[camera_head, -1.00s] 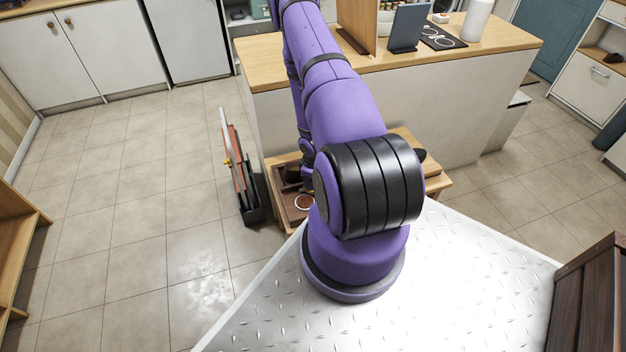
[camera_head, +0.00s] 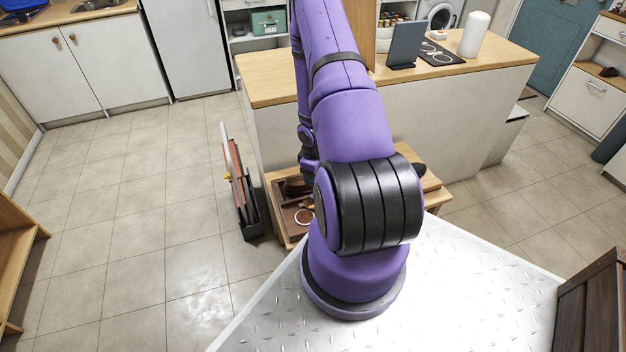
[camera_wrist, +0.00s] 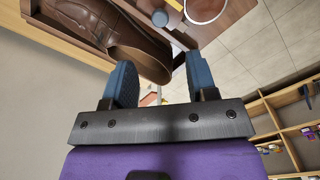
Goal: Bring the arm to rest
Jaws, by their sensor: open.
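My purple arm (camera_head: 345,120) rises from its round base and stretches away over the wooden counter side; its far end leaves the top of the head view, and a lower part shows beside it. My gripper (camera_wrist: 160,78) shows in the wrist view with its two blue fingers spread well apart. Nothing is held between them. Beyond the fingertips are a brown leather shoe (camera_wrist: 95,30) and a brown tray (camera_wrist: 230,12); I cannot tell the exact distance to them.
A low wooden bench (camera_head: 436,190) carries the tray (camera_head: 283,222), close by my arm. The wooden-topped counter (camera_head: 500,62) holds a dark upright panel (camera_head: 406,45) and a white roll (camera_head: 474,35). A narrow rack (camera_head: 240,185) stands left of the bench. Tiled floor (camera_head: 130,220) is clear.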

